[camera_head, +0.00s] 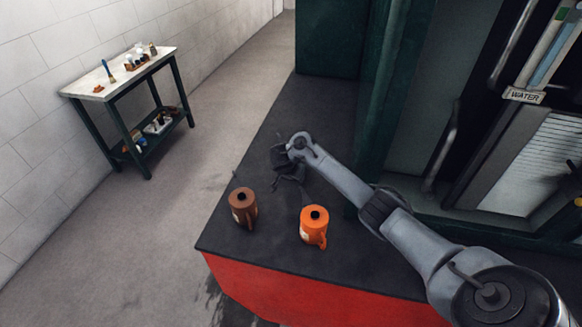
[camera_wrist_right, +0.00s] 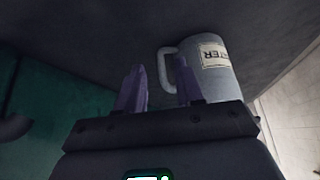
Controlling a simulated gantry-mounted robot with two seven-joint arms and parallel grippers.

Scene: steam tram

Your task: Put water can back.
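The water can (camera_wrist_right: 225,75), pale grey with a white label, shows upside down in the right wrist view, beside a dark surface. Its handle (camera_wrist_right: 163,68) is on the side facing my right gripper (camera_wrist_right: 156,64). The two fingers are apart, with the handle appearing between or just beyond the tips; I cannot tell if they touch. In the head view my right gripper (camera_head: 288,178) is low over the dark platform (camera_head: 270,250), and the water can is not clearly seen there. My left gripper is not in view.
A brown can (camera_head: 243,210) and an orange can (camera_head: 314,230) stand near the platform's front edge, close to my right arm. A WATER plate (camera_head: 524,96) is on the structure at right. A small workbench (camera_head: 100,84) with tools stands by the left wall.

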